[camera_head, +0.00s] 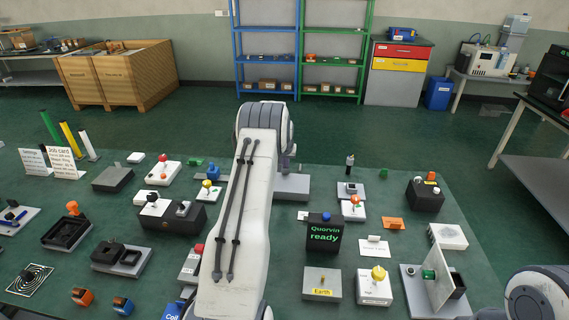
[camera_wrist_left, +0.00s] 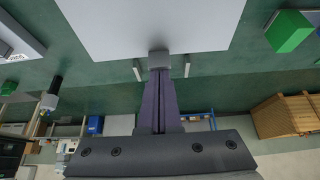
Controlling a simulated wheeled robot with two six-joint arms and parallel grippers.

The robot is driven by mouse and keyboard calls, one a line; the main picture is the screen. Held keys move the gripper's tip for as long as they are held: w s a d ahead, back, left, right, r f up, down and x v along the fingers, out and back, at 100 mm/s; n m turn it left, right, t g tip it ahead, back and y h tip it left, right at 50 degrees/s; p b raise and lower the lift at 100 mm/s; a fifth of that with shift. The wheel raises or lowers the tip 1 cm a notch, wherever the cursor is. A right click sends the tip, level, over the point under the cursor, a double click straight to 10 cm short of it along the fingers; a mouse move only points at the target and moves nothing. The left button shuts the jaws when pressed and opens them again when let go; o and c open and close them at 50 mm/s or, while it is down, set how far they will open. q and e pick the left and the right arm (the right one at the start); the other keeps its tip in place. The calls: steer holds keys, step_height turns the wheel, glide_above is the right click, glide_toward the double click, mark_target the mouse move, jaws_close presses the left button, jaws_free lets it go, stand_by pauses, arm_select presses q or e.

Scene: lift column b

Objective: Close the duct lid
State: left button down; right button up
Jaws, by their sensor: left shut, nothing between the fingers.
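A pale grey flat-topped piece (camera_head: 291,187), which looks like the duct with its lid, stands at the far middle of the table, partly hidden behind my left arm. In the left wrist view a large pale panel (camera_wrist_left: 150,25), probably the lid, fills the top. My left gripper (camera_wrist_left: 159,68) is shut and empty, its tips at the panel's near edge by a small grey block. I cannot tell whether they touch. Two short pale pegs show on either side. The lid's angle is unclear. My right gripper is out of view.
A black-capped post (camera_head: 350,163) stands right of the grey piece and a green block (camera_wrist_left: 289,31) on its other side. Bare green surface lies beyond.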

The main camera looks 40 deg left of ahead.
arm_select(q)
steer(key=shift+s+d+f, duration=0.1)
steer(key=shift+s+d, duration=0.15)
steer(key=shift+s, duration=0.3)
step_height(320, 180, up, 14)
steer(key=s+d+r+p, duration=0.1)
steer(key=s, duration=0.1)
steer(key=p, duration=0.5)
glide_above(285, 177)
steer(key=s, duration=0.1)
steer(key=shift+g, duration=0.4)
steer(key=f, duration=0.8)
steer(key=d+f, duration=0.1)
steer(key=f, duration=0.3)
steer(key=shift+f, duration=0.1)
